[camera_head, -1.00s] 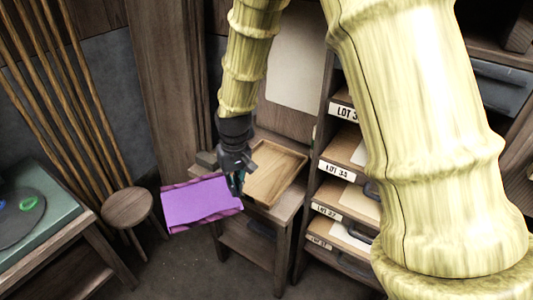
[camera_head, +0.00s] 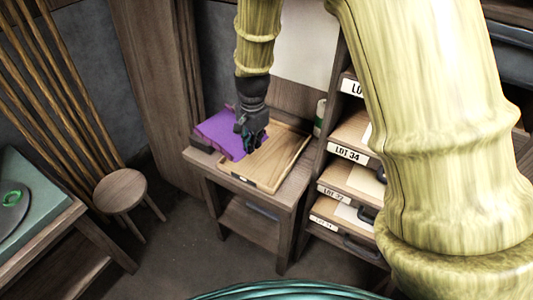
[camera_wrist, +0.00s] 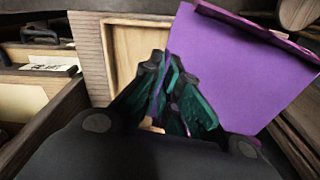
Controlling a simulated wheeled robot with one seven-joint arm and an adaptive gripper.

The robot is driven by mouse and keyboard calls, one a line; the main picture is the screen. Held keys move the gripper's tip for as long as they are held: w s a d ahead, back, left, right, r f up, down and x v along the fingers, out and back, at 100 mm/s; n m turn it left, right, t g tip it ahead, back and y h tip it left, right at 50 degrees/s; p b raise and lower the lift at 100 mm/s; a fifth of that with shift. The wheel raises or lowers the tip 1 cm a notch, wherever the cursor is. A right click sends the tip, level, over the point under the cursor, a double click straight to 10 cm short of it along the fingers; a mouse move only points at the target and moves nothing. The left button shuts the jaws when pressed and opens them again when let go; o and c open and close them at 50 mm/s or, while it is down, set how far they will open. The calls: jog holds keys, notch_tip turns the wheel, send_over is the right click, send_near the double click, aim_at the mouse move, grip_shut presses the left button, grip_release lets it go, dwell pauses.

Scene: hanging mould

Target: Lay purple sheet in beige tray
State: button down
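The purple sheet (camera_head: 219,134) has a darker purple edge and is held by its right side in my gripper (camera_head: 250,146). In the wrist view my gripper (camera_wrist: 172,100) is shut on the sheet's near edge, and the sheet (camera_wrist: 235,72) spreads away to the right. The beige tray (camera_head: 268,178) is a shallow wooden tray on a small side table. The sheet is at the tray's upper left, overlapping its left side in the head view. I cannot tell whether it touches the tray. In the wrist view the tray (camera_wrist: 126,62) shows left of the sheet.
The side table (camera_head: 205,170) has a lower shelf. A rack with labelled drawers (camera_head: 345,185) stands close on the right. A round stool (camera_head: 120,190) and a green-topped bench (camera_head: 40,225) are at left. A small canister (camera_head: 320,117) stands behind the tray.

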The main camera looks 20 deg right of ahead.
aim_at(255, 167)
jog(key=m, duration=0.3)
jog(key=shift+w+d+f+m, duration=0.15)
jog(key=shift+w+f+m, duration=0.1)
jog(key=shift+m, duration=0.05)
jog(key=m, duration=0.3)
jog(key=w+m+b, duration=0.1)
jog(key=m, duration=0.1)
jog(key=shift+d+f, duration=0.25)
jog(key=shift+f, duration=0.1)
jog(key=m, duration=0.4)
jog(key=w+m, duration=0.1)
jog(key=m, duration=0.1)
jog(key=shift+w+d+f+m+b, duration=0.15)
jog(key=shift+f+m+b, duration=0.1)
jog(key=shift+m+b, duration=0.15)
jog(key=shift+f+p, duration=1.1)
jog(key=shift+f, duration=3.9)
jog(key=shift+f, duration=0.1)
jog(key=c, duration=2.1)
grip_release()
jog(key=o, duration=0.5)
jog(key=shift+c, duration=0.2)
